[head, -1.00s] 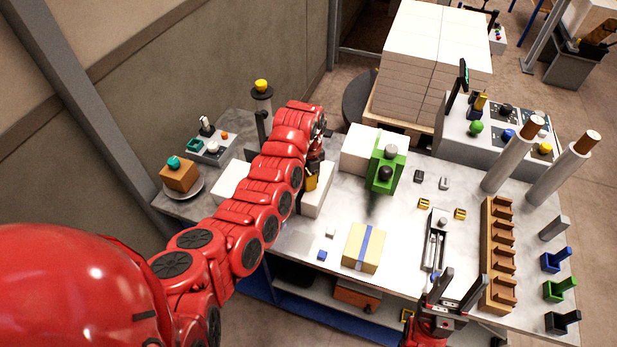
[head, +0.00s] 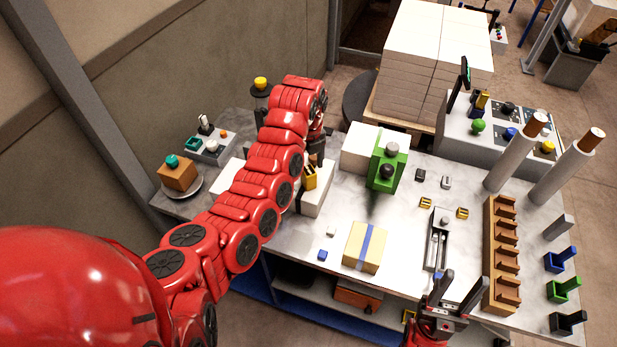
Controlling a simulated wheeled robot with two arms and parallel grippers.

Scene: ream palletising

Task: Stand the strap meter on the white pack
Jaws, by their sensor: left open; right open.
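A small yellow device with dark marks, which I take to be the strap meter (head: 310,177), stands upright on a white pack (head: 317,203) at the left-middle of the table. My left gripper (head: 314,158) is open just above and behind the meter, its fingers partly hidden by my arm. It looks clear of the meter, though the small gap is hard to judge. My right gripper (head: 452,291) is open and empty at the front edge, in front of the grey tray.
A green stand (head: 386,172) is right of the pack, with another white block (head: 362,148) behind it. A blue-strapped parcel (head: 364,248) lies in front. A wooden rack (head: 500,255) and two tall rolls (head: 515,152) occupy the right side.

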